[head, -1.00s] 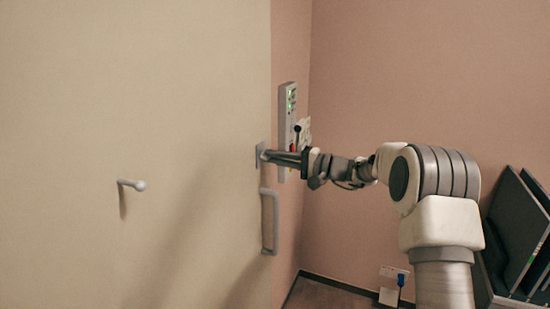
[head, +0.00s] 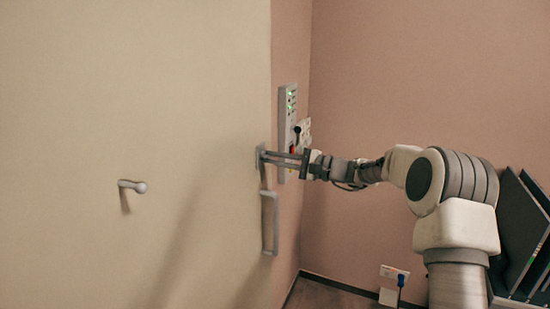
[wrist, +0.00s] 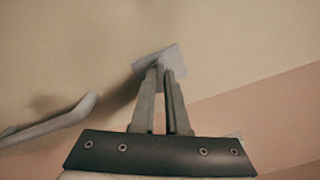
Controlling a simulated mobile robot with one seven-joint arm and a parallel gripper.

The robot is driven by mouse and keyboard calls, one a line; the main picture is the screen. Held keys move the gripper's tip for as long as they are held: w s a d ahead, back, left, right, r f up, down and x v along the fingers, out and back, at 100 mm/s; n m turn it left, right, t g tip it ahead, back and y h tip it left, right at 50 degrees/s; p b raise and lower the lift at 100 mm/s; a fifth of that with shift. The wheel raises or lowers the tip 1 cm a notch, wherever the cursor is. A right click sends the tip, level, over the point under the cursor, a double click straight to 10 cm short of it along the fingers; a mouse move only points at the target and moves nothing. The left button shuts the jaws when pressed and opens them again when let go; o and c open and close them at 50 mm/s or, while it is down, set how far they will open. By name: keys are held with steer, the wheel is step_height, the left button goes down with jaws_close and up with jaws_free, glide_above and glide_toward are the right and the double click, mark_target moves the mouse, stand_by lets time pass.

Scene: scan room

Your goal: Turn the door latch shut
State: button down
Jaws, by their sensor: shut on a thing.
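The door latch is a small grey fitting on a square plate (head: 259,157) near the right edge of the cream door (head: 150,70). It also shows at the top centre of the wrist view (wrist: 174,57). My gripper (head: 267,157) reaches in from the right and is shut on the latch's small turning piece. In the wrist view the two fingers (wrist: 163,72) meet at the plate, with a narrow gap between them further back. The fingertips hide most of the turning piece, so its exact angle is unclear.
A grey pull handle (head: 270,222) is just below the latch; it shows at left in the wrist view (wrist: 55,122). A peg (head: 133,186) sticks out further left. A control panel (head: 287,130) is on the pink wall behind my gripper. Dark panels (head: 520,235) stand at right.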

steer(key=m+p, duration=0.1)
steer(key=m, duration=0.2)
steer(key=shift+r+m+p, duration=0.15)
steer(key=shift+m+p, duration=0.15)
steer(key=shift+m, duration=0.1)
steer(key=shift+m+p, duration=2.8)
steer(key=shift+m, duration=1.5)
steer(key=c, duration=0.9)
jaws_free()
steer(key=shift+d, duration=0.1)
steer(key=b+v, duration=0.3)
steer(key=v, duration=1.4)
steer(key=shift+s+d+b, duration=0.1)
steer(key=shift+b, duration=0.3)
